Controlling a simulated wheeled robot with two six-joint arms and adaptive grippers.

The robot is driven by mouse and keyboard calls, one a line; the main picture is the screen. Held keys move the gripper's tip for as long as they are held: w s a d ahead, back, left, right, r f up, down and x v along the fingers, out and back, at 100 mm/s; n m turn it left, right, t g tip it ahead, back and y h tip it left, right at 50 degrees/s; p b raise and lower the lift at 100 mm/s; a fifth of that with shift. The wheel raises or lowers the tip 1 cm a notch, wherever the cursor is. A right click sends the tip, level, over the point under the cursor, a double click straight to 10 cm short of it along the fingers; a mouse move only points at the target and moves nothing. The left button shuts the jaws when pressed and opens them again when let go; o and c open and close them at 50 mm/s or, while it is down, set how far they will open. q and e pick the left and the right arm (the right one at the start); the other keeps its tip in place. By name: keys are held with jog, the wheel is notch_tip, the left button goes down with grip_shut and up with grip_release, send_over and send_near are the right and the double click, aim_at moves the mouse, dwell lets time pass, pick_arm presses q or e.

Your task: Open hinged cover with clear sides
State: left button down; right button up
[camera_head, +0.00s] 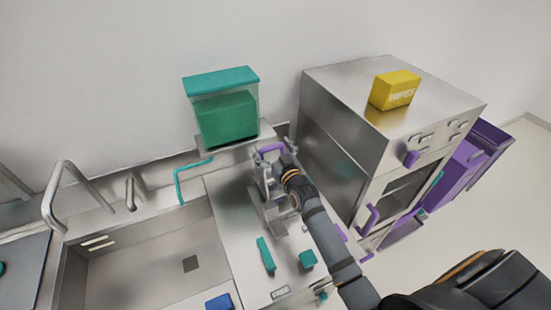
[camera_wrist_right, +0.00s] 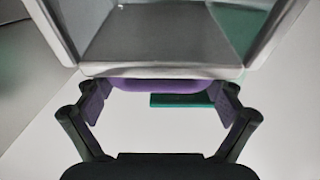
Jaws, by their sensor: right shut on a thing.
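In the right wrist view, a cover with see-through sides and a pale frame (camera_wrist_right: 160,70) fills the top of the picture. A purple handle (camera_wrist_right: 165,86) runs along its near edge. My right gripper (camera_wrist_right: 161,98) has its fingers at the two ends of this handle and is shut on it. In the head view my right gripper (camera_head: 274,154) is at the back of the steel counter, with the purple handle (camera_head: 271,148) showing at its tips. My arm and gripper hide much of the cover there. My left gripper is not in view.
A green box with a teal top (camera_head: 222,78) stands behind the counter. A steel oven-like cabinet (camera_head: 340,122) with a yellow box (camera_head: 395,90) on top stands close on the right. A sink (camera_head: 150,270) lies left. Teal pieces (camera_head: 265,254) lie on the counter (camera_head: 225,195).

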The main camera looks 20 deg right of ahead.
jog(key=w, duration=0.2)
jog(key=w+r+b, duration=0.1)
jog(key=w, duration=0.1)
jog(key=shift+r, duration=0.1)
jog(key=w, duration=0.2)
jog(key=p, duration=0.1)
jog(key=shift+w+a+r+g, duration=0.1)
jog(key=shift+w+r+g, duration=0.2)
jog(key=shift+w, duration=0.1)
jog(key=shift+w+f+g+p, duration=0.3)
jog(key=shift+w+f+g, duration=0.1)
jog(key=shift+w, duration=0.25)
jog(key=o, duration=1.3)
jog(key=shift+o, duration=0.2)
jog(key=shift+s, duration=0.1)
jog(key=s, duration=0.4)
jog(key=s+r, duration=0.1)
jog(key=s, duration=0.7)
jog(key=shift+r, duration=0.25)
